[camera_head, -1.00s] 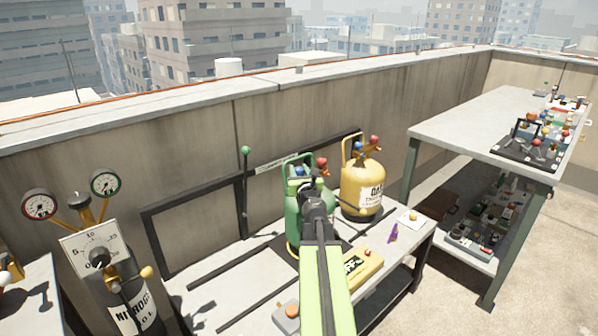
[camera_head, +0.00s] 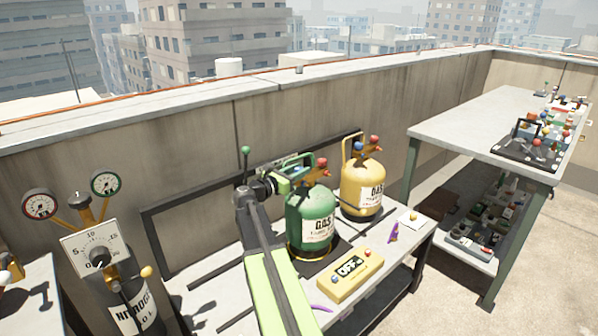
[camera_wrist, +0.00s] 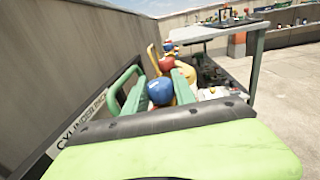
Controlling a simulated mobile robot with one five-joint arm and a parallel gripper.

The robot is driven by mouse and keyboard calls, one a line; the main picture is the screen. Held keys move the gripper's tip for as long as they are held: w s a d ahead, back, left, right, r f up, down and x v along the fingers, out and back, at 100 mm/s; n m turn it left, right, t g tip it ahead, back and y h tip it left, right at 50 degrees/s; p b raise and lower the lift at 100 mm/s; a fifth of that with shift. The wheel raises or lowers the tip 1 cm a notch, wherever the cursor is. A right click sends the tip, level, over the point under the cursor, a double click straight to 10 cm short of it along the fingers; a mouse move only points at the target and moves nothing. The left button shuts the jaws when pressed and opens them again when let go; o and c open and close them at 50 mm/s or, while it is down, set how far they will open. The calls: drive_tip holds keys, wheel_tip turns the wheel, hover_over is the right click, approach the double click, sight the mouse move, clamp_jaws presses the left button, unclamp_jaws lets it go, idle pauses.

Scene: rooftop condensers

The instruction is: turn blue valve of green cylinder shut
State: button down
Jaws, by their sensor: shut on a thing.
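The green cylinder (camera_head: 312,222) stands upright on the low bench, with a pale label and a green handle at its top. My gripper (camera_head: 290,170) reaches in from the left at the height of the cylinder's top. In the wrist view my gripper (camera_wrist: 160,90) has its two green fingers on either side of the blue valve (camera_wrist: 160,88), shut on it. In the head view the gripper mostly hides the blue valve. A red valve (camera_head: 322,163) sits to its right, free; it also shows beyond the blue one in the wrist view (camera_wrist: 166,64).
A yellow cylinder (camera_head: 361,184) with its own blue and red valves stands close on the right. A yellow box (camera_head: 347,280) reading OFF lies in front. A nitrogen cylinder (camera_head: 135,310) with gauges is at left. A concrete wall (camera_head: 200,150) runs behind.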

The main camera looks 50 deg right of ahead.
drive_tip(key=m+g, duration=0.1)
drive_tip(key=g, duration=0.1)
drive_tip(key=m+g, duration=0.2)
drive_tip(key=m+g+y, duration=0.1)
drive_tip(key=g, duration=0.1)
drive_tip(key=shift+w+d+g, duration=0.1)
drive_tip(key=shift+w+g, duration=0.2)
drive_tip(key=shift+g, duration=0.1)
drive_tip(key=shift+s+m+g+y, duration=0.2)
drive_tip(key=shift+m+g+y, duration=0.9)
drive_tip(key=shift+m+g, duration=0.7)
drive_tip(key=shift+s+g, duration=0.1)
drive_tip(key=shift+g, duration=0.3)
drive_tip(key=c, duration=1)
unclamp_jaws()
drive_tip(key=shift+c, duration=0.2)
